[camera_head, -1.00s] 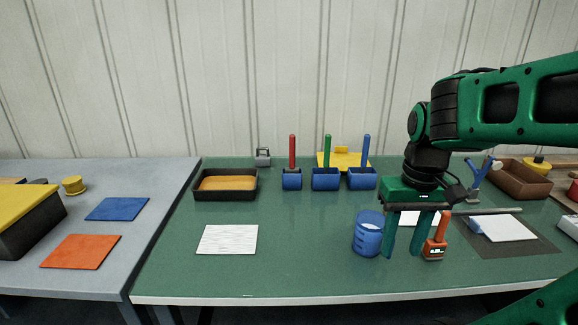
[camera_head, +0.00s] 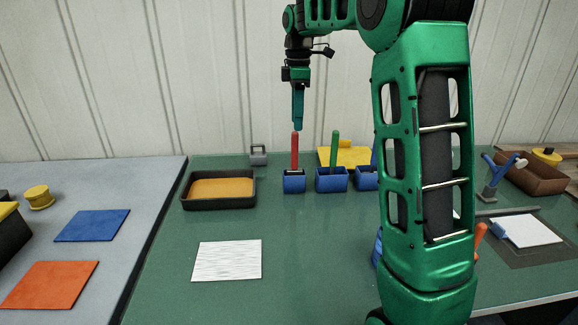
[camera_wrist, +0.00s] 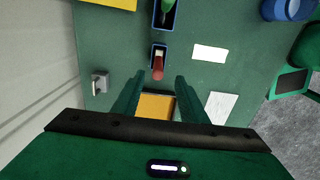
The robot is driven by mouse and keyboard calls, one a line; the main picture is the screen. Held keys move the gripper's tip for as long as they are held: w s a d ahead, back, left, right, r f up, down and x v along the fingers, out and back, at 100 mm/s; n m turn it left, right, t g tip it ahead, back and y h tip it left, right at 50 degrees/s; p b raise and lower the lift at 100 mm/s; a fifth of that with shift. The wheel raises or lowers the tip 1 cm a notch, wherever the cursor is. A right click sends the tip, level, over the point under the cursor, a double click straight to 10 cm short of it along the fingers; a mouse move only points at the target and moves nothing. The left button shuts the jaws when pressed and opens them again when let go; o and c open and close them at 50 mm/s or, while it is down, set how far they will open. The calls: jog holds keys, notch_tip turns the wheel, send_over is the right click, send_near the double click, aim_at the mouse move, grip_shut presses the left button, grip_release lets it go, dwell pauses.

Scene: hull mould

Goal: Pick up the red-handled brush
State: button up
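The red-handled brush (camera_head: 295,150) stands upright in a small blue holder (camera_head: 294,183) at the back of the green table. Its lower end is hidden in the holder. My gripper (camera_head: 298,126) points down just above the top of the red handle, seen edge-on. In the wrist view my gripper (camera_wrist: 158,78) has its two fingers spread apart and nothing held between them. The red handle (camera_wrist: 158,70) shows end-on near the gap between the fingertips, with the blue holder (camera_wrist: 160,48) beyond it.
A green-handled brush (camera_head: 334,148) stands in another blue holder (camera_head: 331,181) close to the right, with a third blue holder (camera_head: 366,179) beyond. A black tray (camera_head: 205,202) with orange contents lies left. A grey block (camera_head: 258,159) stands behind. My arm hides the table's right-centre.

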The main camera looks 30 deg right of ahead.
aim_at(294, 147)
jog(key=f, duration=1)
jog(key=shift+w+a+f, duration=0.15)
jog(key=shift+w+f, duration=0.05)
jog(key=shift+w, duration=0.15)
grip_shut()
